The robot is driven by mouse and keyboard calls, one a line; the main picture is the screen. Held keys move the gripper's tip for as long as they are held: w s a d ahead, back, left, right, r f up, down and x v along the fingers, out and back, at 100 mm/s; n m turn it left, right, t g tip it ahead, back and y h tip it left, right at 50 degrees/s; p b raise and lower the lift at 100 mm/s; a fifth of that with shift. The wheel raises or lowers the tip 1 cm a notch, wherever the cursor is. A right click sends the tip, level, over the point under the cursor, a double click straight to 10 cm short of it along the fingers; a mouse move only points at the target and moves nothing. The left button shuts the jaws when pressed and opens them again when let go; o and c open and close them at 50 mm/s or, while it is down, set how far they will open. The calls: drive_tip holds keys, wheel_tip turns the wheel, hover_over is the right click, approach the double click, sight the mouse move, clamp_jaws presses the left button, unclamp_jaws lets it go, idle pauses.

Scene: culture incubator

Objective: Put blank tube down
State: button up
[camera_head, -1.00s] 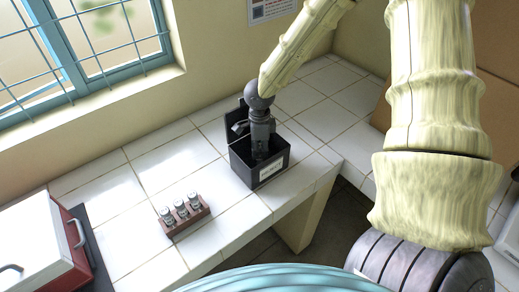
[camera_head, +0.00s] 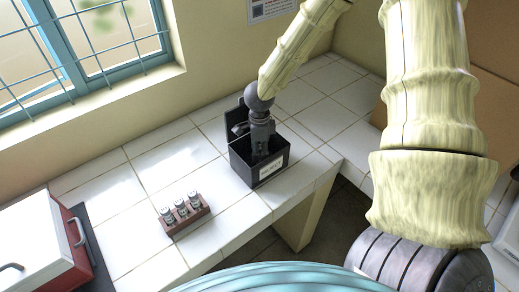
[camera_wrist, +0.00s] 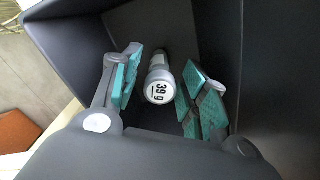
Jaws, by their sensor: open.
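My gripper (camera_head: 262,150) points down into an open black box (camera_head: 262,173) on the tiled counter. In the wrist view my gripper (camera_wrist: 160,90) is open, with its teal finger pads apart. A tube (camera_wrist: 159,80) with a white cap marked "39 g" stands between the pads inside the dark box (camera_wrist: 215,20). A small gap shows on both sides of the cap. The tube's lower part is mostly hidden behind its cap. In the head view the tube is hidden by the box and my gripper.
A reddish-brown rack (camera_head: 187,222) with three capped tubes stands on the counter left of the box. A white and red device (camera_head: 45,245) stands at the lower left. The box's raised lid (camera_head: 235,115) is at its back left. White tiles (camera_head: 150,180) between are clear.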

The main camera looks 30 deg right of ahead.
wheel_tip(320, 180, up, 12)
drive_tip(key=b, duration=0.1)
idle(0.7)
drive_tip(key=shift+r, duration=0.2)
idle(0.3)
